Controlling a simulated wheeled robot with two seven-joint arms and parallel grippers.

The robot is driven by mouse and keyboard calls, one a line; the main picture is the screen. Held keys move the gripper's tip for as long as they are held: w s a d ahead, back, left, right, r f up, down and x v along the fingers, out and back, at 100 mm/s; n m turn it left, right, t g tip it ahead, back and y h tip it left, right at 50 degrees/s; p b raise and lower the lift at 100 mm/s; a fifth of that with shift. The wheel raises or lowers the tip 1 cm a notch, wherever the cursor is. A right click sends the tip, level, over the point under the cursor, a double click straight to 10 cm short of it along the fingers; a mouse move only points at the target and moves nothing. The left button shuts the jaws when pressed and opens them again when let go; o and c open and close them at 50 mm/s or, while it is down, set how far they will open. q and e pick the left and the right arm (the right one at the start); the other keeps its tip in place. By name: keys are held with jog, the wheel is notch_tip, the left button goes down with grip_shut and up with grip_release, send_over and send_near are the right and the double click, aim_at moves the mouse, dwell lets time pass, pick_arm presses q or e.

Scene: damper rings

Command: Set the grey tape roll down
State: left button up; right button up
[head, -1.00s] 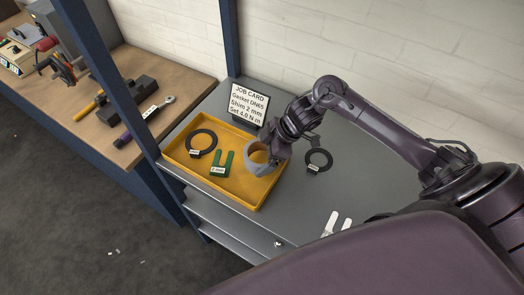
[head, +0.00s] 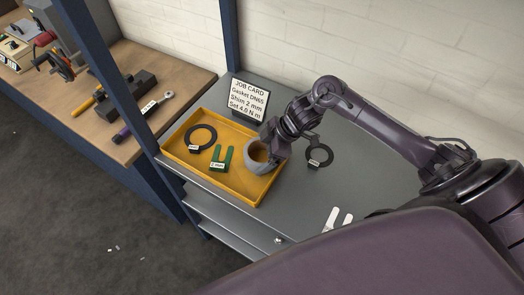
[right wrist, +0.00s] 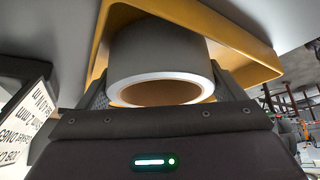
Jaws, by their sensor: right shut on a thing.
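The grey tape roll (head: 254,167) is at the right end of the yellow tray (head: 240,196) in the head view. My right gripper (head: 269,151) is shut on the roll from its right side. In the right wrist view the roll (right wrist: 160,48) sits between the two fingers, its pale rim and open hole facing the camera, with the yellow tray (right wrist: 235,48) around and behind it. I cannot tell whether the roll touches the tray floor. My left gripper is not in view.
The tray also holds a black ring (head: 189,136) and a green forked shim (head: 227,158). A job card (head: 248,98) stands behind it. Another dark ring (head: 329,160) and a pale forked piece (head: 333,218) lie on the grey top (head: 290,205). A blue post (head: 123,75) rises at left.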

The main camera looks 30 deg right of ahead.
jog(key=shift+f, duration=0.2)
dwell(0.4)
jog(key=o, duration=0.8)
jog(key=shift+o, duration=0.2)
jog(key=b+v, duration=0.2)
jog(key=v, duration=0.5)
jog(key=shift+s, duration=0.1)
jog(key=shift+d+r, duration=0.1)
jog(key=shift+r, duration=0.25)
jog(key=shift+c, duration=0.3)
grip_shut()
dwell(0.3)
